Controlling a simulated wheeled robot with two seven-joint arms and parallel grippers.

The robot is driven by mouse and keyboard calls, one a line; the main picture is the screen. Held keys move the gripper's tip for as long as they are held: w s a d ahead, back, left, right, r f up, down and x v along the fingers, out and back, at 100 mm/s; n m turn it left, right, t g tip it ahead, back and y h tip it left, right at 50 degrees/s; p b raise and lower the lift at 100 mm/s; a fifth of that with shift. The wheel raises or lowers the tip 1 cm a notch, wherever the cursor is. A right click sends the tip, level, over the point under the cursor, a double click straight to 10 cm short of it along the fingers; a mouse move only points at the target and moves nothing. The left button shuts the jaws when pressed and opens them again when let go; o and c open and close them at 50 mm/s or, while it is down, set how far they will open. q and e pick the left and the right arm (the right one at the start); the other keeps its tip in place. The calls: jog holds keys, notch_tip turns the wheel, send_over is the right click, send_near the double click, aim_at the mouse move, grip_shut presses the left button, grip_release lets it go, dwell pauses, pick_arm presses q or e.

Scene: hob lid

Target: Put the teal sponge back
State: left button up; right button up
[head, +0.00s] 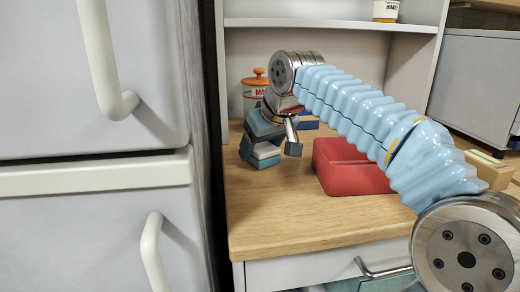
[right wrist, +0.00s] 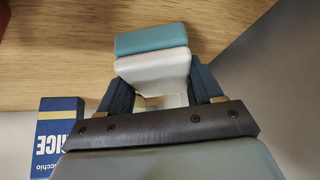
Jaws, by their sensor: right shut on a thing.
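My right gripper (head: 272,138) is shut on the teal sponge (head: 264,161), which has a teal layer and a white layer. It is over the left part of the wooden counter (head: 290,228), near the fridge side. In the right wrist view the sponge (right wrist: 150,40) sticks out beyond the fingers (right wrist: 162,92), its white part between them and its teal part farthest out. I cannot tell whether the sponge touches the counter. My left gripper is not in view.
A red box (head: 350,168) stands on the counter to the right. A jar with an orange lid (head: 255,88) and a blue rice box (right wrist: 58,135) are near the back. The fridge (head: 90,90) borders the left. The counter's front is clear.

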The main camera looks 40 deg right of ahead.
jog(key=shift+f, duration=0.1)
jog(key=shift+f, duration=0.1)
jog(key=o, duration=0.9)
jog(key=shift+o, duration=0.2)
jog(key=shift+r, duration=0.3)
jog(key=p+v, duration=0.2)
jog(key=v, duration=0.9)
jog(key=shift+s+r, duration=0.2)
jog(key=shift+r, duration=0.1)
jog(key=shift+a, duration=0.15)
